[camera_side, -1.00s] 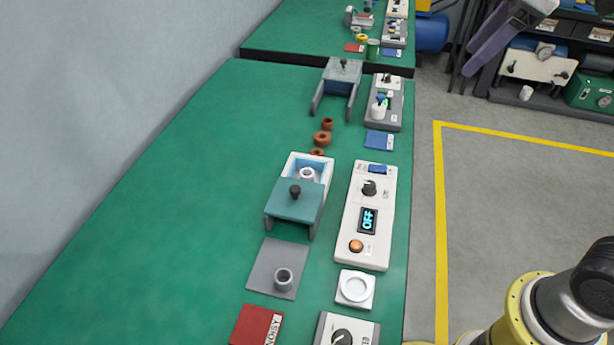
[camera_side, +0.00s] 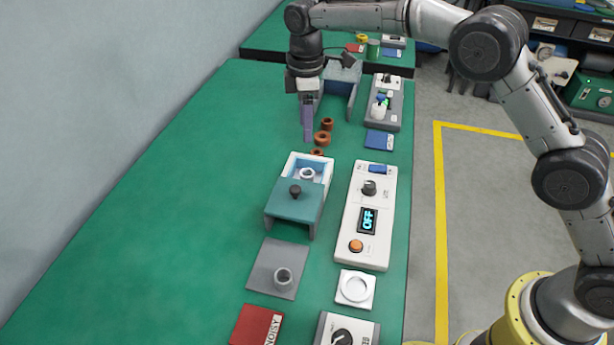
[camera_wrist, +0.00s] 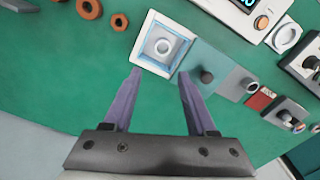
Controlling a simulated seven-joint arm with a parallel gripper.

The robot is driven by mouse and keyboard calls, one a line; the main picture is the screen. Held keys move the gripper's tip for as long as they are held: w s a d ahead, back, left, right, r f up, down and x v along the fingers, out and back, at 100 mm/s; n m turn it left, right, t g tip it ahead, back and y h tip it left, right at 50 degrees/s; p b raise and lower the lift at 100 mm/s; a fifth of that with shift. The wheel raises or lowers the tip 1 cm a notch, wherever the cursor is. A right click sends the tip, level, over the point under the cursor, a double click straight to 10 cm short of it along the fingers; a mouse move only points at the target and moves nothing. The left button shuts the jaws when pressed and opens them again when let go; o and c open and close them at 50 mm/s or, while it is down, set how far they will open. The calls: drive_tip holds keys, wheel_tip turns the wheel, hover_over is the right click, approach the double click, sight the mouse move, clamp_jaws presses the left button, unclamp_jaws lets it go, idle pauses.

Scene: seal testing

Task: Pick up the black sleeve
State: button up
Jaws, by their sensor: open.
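No plainly black sleeve shows. The nearest match is a grey, hollow sleeve (camera_side: 283,280) standing upright on a grey mat (camera_side: 262,262); it also shows small at the right in the wrist view (camera_wrist: 249,86). A pale sleeve (camera_side: 307,174) stands inside a white tray (camera_side: 295,160), which is partly under a teal cover with a dark knob (camera_side: 300,201). My gripper (camera_side: 307,136) is above the far part of the green table, near the orange-brown rings. Its purple fingers are open and empty. In the wrist view the gripper (camera_wrist: 160,73) points toward the tray's edge, well away from the grey sleeve.
Several orange-brown rings (camera_side: 323,138) lie beyond the tray. A white control box (camera_side: 375,225) reading OFF and a white dish (camera_side: 355,288) stand to the right. A red booklet (camera_side: 257,326) lies nearer. The table's left side is clear.

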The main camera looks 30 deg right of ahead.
hover_over(307, 170)
drive_tip(key=a, duration=0.1)
drive_tip(key=f, duration=0.8)
drive_tip(key=shift+s, duration=0.4)
drive_tip(key=shift+s+d+f, duration=0.1)
drive_tip(key=shift+f, duration=1.35)
drive_tip(key=shift+s+f, duration=0.1)
drive_tip(key=shift+f, duration=1.35)
clamp_jaws()
